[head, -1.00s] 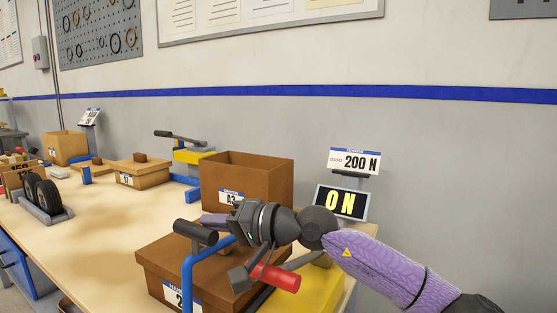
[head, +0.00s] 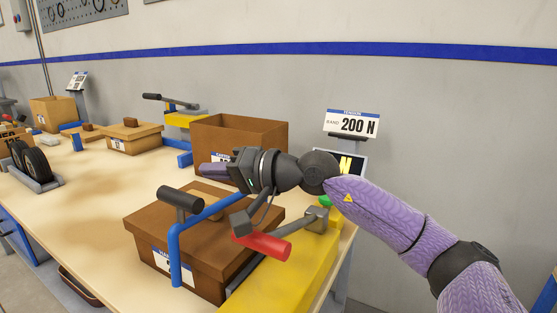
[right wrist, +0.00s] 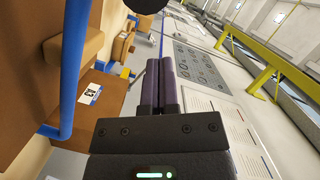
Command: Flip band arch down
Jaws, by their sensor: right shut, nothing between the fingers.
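The band arch is a blue tube (head: 173,255) with a black grip (head: 180,198). It rises at the near side of a closed brown box (head: 205,258) and slants up over its lid. The blue tube also shows at the left of the right wrist view (right wrist: 75,75). My right gripper (head: 212,171) is shut and empty. It hangs above and behind the black grip, in front of the open brown box, apart from the grip as far as I can tell. Its two dark purple fingers lie together in the right wrist view (right wrist: 160,65). My left gripper is not in view.
A yellow base (head: 280,270) with a red-handled lever (head: 262,246) stands right of the closed box. The open brown box (head: 245,137) is behind. A "200 N" sign (head: 352,123) stands at the back.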

